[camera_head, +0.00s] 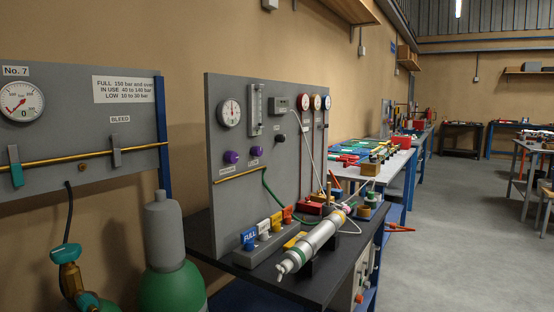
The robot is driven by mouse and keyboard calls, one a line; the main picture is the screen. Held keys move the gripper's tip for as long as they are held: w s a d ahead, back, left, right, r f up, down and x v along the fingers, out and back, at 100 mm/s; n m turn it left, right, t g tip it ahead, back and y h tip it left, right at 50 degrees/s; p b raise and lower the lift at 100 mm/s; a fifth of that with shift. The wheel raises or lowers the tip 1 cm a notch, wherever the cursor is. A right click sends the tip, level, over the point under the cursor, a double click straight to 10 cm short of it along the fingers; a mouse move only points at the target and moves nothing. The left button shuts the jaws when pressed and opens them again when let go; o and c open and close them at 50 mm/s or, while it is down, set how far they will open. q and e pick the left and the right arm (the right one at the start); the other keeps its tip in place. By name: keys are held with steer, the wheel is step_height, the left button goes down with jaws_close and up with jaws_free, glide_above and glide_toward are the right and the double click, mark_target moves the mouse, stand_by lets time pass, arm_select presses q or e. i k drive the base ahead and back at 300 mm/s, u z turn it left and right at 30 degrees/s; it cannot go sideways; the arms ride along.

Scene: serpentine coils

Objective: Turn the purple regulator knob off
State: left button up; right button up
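Two purple knobs are on the upright grey panel (290,90) on the workbench: a left purple knob (231,157) and a right purple knob (255,151). Small labels are near them, too small to read, so I cannot tell which one is the regulator knob or how either is turned. A round dial gauge (229,113) is above the left knob, and a flow tube (255,109) is above the right one. Neither of my grippers is in view.
A silver cylinder (311,247) lies on the dark bench top in front of the panel, beside a row of coloured blocks (264,234). A green-and-grey gas cylinder (168,255) stands left of the bench. Open floor (450,220) is at right.

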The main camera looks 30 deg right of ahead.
mark_target(231, 157)
steer(key=k, duration=0.5)
steer(key=z, duration=1.9)
steer(key=i, duration=1)
steer(key=u, duration=1.6)
